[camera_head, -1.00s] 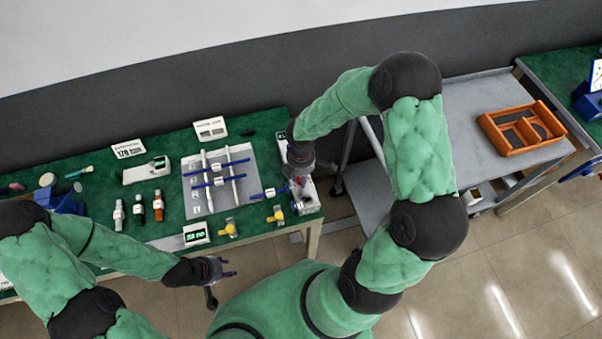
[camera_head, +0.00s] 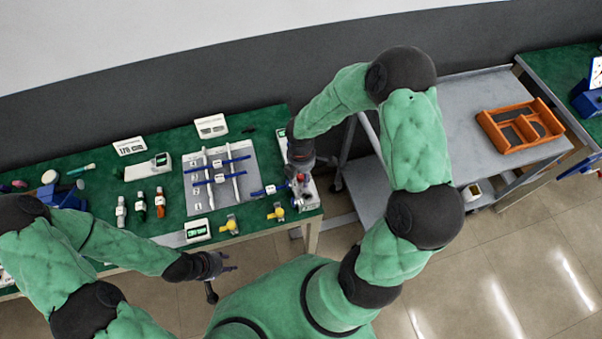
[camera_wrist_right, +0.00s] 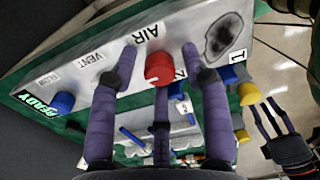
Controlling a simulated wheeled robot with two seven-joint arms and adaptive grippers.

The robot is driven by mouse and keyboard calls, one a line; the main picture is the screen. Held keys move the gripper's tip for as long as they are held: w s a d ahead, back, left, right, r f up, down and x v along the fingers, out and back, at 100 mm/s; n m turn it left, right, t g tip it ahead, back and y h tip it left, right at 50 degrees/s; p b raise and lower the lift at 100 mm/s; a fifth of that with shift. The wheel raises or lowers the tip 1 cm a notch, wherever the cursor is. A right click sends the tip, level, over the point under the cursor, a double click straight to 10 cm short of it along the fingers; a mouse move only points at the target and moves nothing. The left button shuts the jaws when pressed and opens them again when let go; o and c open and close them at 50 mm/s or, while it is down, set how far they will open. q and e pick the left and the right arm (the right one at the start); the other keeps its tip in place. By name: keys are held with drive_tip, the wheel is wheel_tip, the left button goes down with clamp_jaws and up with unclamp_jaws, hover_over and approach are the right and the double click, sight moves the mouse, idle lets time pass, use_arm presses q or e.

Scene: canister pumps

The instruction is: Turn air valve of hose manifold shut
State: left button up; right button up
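The hose manifold (camera_head: 309,199) is a pale block at the right end of the green table. In the right wrist view its plate (camera_wrist_right: 115,45) carries the labels AIR and VENT. A red round knob, the air valve (camera_wrist_right: 158,68), sits beside the AIR label. My right gripper (camera_head: 299,178) is over the manifold. In the wrist view its spread fingers (camera_wrist_right: 162,62) stand on either side of the red knob with gaps visible; a third finger is below it. Contact cannot be told. My left gripper (camera_head: 224,280) is open and empty in front of the table.
A blue knob (camera_wrist_right: 63,102) sits near a READY label. Yellow-handled valves (camera_head: 231,224) stand at the table's front edge. A grey panel with blue bars (camera_head: 220,176) lies left of the manifold. An orange tray (camera_head: 497,137) rests on the grey cart (camera_head: 460,105) at right.

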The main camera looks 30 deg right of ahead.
drive_tip(key=shift+r, duration=0.1)
wheel_tip(320, 180, up, 12)
drive_tip(key=shift+w, duration=0.15)
idle(0.6)
idle(0.5)
